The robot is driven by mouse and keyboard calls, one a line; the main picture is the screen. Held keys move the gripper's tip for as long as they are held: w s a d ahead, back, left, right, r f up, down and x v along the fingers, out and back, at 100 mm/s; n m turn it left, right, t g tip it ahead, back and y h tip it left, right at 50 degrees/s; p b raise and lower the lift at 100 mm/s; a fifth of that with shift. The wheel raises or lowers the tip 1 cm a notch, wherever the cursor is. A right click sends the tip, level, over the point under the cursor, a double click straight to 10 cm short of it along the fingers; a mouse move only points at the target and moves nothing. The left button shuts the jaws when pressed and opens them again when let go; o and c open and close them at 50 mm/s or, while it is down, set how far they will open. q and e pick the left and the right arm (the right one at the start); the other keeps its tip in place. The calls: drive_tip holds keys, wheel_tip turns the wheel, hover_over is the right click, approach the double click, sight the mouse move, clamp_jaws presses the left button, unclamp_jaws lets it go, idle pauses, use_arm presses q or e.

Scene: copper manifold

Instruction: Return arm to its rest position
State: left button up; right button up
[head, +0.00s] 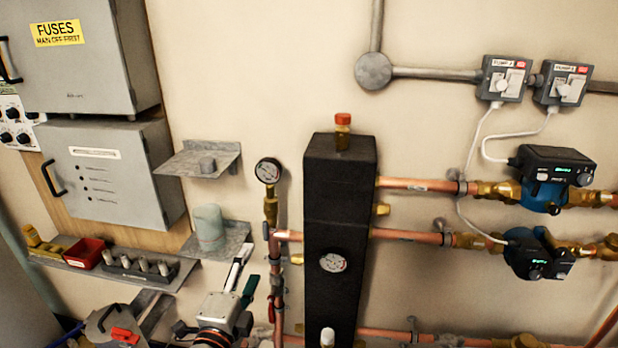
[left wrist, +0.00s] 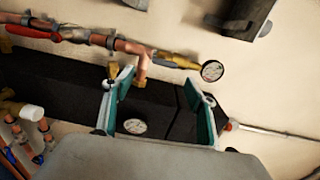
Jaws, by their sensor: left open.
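My left gripper (head: 243,277) is at the bottom centre of the head view, in front of the copper pipes and just left of the black insulated manifold body (head: 340,215). Its fingers point up. In the left wrist view the gripper (left wrist: 157,85) shows two teal-padded fingers spread wide apart, with nothing held between them. The black body (left wrist: 60,85) and its round dial (left wrist: 135,126) show behind and between the fingers. My right gripper is in neither view.
A pressure gauge (head: 268,171) and copper pipe stand close to the gripper. A wall shelf (head: 215,242) with a grey-green cylinder (head: 209,228) is at its upper left. A lower shelf holds a red bin (head: 85,253). Pumps (head: 551,177) are at the right.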

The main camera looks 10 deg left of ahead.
use_arm(q)
drive_tip(key=s+f+n+g+h, duration=0.1)
drive_tip(key=s+f+n+g, duration=0.2)
drive_tip(key=s+f+n, duration=0.3)
drive_tip(key=s+f+n+g, duration=0.4)
drive_tip(key=s+f+n, duration=0.3)
drive_tip(key=s+f, duration=0.7)
wheel_tip(320, 180, down, 9)
drive_tip(key=shift+s+a+f+n+h, duration=0.2)
drive_tip(key=shift+s+a+n+h, duration=0.1)
drive_tip(key=shift+s+h, duration=0.1)
